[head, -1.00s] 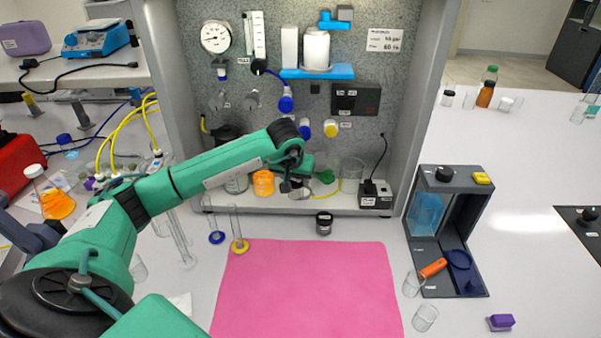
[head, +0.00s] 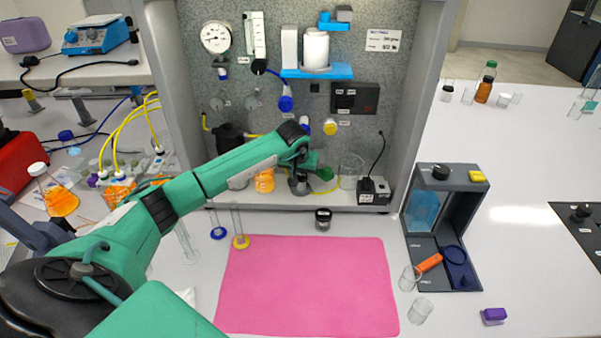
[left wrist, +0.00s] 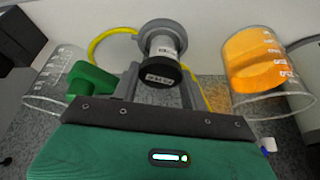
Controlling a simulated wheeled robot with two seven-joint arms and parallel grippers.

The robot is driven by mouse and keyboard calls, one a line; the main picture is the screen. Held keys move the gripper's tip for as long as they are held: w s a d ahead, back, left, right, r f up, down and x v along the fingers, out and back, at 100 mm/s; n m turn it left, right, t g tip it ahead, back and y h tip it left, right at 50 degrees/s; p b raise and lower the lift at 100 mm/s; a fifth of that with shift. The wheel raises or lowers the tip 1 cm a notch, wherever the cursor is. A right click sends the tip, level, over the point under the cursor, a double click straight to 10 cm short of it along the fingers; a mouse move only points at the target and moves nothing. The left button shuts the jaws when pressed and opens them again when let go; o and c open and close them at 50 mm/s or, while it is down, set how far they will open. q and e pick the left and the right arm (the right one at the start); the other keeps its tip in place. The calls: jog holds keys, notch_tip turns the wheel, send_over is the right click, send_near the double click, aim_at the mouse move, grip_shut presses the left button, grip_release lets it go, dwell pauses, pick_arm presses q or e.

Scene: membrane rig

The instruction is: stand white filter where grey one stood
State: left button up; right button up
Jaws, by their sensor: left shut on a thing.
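My left gripper (left wrist: 160,85) is shut on the white filter (left wrist: 163,46), a pale cylinder with a labelled black cap. In the left wrist view the filter's far end lines up with a grey round seat (left wrist: 165,27); I cannot tell whether it is fully seated. In the head view my left gripper (head: 300,172) is over the seat (head: 299,187) on the rig's floor, and the filter is mostly hidden. A small black-capped cylinder with a greyish body (head: 323,219), which looks like the grey filter, stands upright before the rig. My right gripper is not in view.
An orange beaker (head: 265,180) stands left of the seat and a clear beaker (head: 350,173) right of it. A yellow tube (left wrist: 103,42) runs beside the seat.

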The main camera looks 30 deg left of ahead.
pick_arm(q)
jog(key=shift+f, duration=0.2)
jog(key=o, duration=0.7)
jog(key=shift+r, duration=0.1)
jog(key=shift+r, duration=0.1)
jog(key=shift+s+d+r+b, duration=0.15)
jog(key=shift+s+r+b, duration=0.25)
jog(key=shift+s+b, duration=0.35)
jog(key=s+d+b, duration=0.3)
jog(key=s+b, duration=0.1)
jog(key=s, duration=0.6)
jog(key=shift+s+d+r, duration=0.15)
jog(key=shift+d+r, duration=0.05)
jog(key=shift+d, duration=0.05)
